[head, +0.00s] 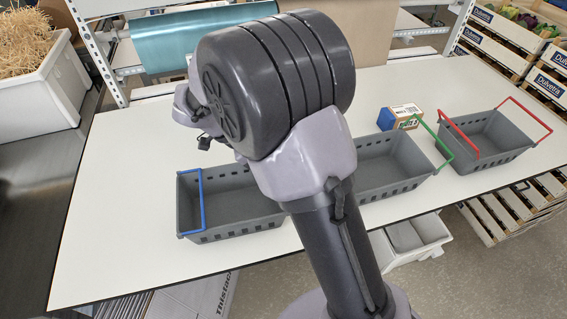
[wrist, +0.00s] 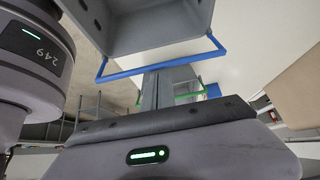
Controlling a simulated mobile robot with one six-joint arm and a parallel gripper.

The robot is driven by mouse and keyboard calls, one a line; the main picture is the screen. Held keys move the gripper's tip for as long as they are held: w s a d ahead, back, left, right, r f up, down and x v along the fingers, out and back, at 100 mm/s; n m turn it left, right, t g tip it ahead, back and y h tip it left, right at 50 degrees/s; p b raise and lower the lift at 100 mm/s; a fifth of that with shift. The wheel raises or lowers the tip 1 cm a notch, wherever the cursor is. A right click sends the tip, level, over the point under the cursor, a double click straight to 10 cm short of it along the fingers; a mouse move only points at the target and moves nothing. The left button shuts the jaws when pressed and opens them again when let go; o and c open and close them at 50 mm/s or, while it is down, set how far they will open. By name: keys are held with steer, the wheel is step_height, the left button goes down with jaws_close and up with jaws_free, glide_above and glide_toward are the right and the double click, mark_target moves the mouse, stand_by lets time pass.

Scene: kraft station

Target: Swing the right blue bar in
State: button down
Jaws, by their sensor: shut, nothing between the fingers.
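The right blue bar (wrist: 162,64) shows in the wrist view as a U-shaped handle standing out from the end of a grey crate (wrist: 150,38). In the head view my arm hides this bar. The same crate (head: 235,227) stands at the left on the table there, with its left blue bar (head: 201,203) lying inward over its left end. My gripper (wrist: 158,76) is shut and empty, with its fingertips close to the right blue bar in the wrist view. I cannot tell whether they touch it. The head view does not show the fingertips clearly.
A middle grey crate (head: 390,186) has a green bar (head: 432,141) swung outward. A right crate (head: 487,165) has red bars (head: 524,118). A small blue-and-brown box (head: 400,116) stands behind the middle crate. The white table (head: 120,180) is clear at the left.

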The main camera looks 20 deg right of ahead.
steer(key=a+h, duration=0.1)
steer(key=h, duration=0.1)
steer(key=a+h, duration=0.1)
steer(key=shift+w+a+r+h, duration=0.15)
steer(key=shift+a+r+h, duration=0.2)
steer(key=shift+h, duration=0.05)
stand_by(0.4)
steer(key=shift+g, duration=0.3)
